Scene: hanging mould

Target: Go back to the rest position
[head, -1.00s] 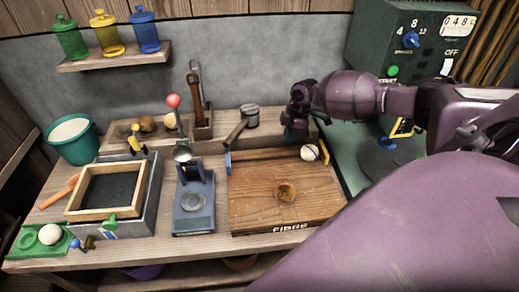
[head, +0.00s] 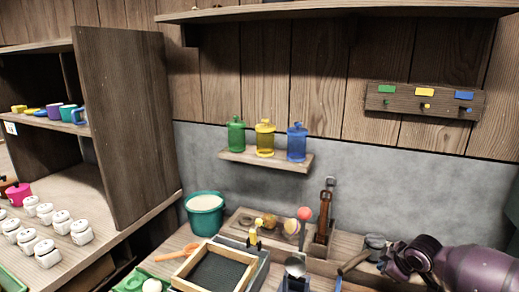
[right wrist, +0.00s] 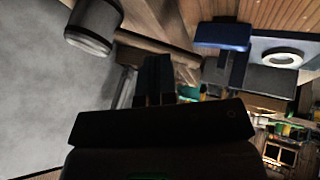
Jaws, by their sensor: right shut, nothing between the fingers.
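My right gripper (head: 386,268) comes in at the lower right of the head view on its purple arm. It is over the back of the workbench, beside a dark grey cylinder (head: 375,242) and a wooden-handled tool (head: 352,263). In the right wrist view its dark fingers (right wrist: 153,82) are together with nothing between them. The grey cylinder (right wrist: 93,25) also shows there at the upper left, apart from the fingers. My left gripper is in neither current view.
A wood-framed tray (head: 222,268), a teal bucket (head: 205,215) and a caddy with a red-topped stick (head: 305,214) stand on the bench. Coloured jars (head: 265,140) stand on a wall shelf (head: 265,160). A cabinet (head: 125,120) and several white pots (head: 47,252) are left.

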